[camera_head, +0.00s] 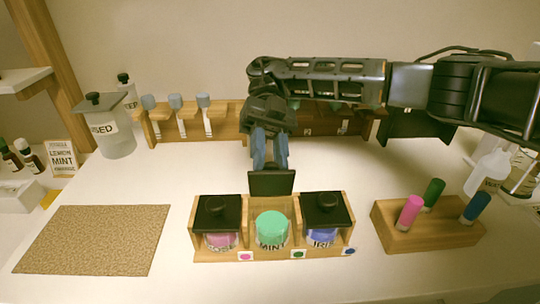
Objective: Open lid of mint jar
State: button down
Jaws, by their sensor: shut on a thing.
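The mint jar (271,231), with green contents and a MINT label, stands in the middle compartment of a wooden rack (225,255). Its top is uncovered. My gripper (270,163) points down behind and above the jar, with its fingers shut on a black square lid (271,184). The lid is tilted, showing a broad face towards the camera, and is apart from the jar.
A lidded pink jar (218,219) and a lidded blue jar (325,216) flank the mint jar closely. A wooden block (430,238) with coloured vials stands right. A cork mat (95,240) lies bare at left. Wooden racks (185,130) stand behind.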

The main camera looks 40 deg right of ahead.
dwell(0.3)
jog(key=c, duration=0.8)
grip_release()
jog(key=shift+r, duration=0.35)
jog(key=s+d+r+b, duration=0.1)
jog(key=s+d+r, duration=0.5)
jog(key=d+r, duration=0.3)
jog(key=shift+s+d+r, duration=0.25)
jog(key=shift+d+r, duration=0.1)
jog(key=shift+r, duration=0.3)
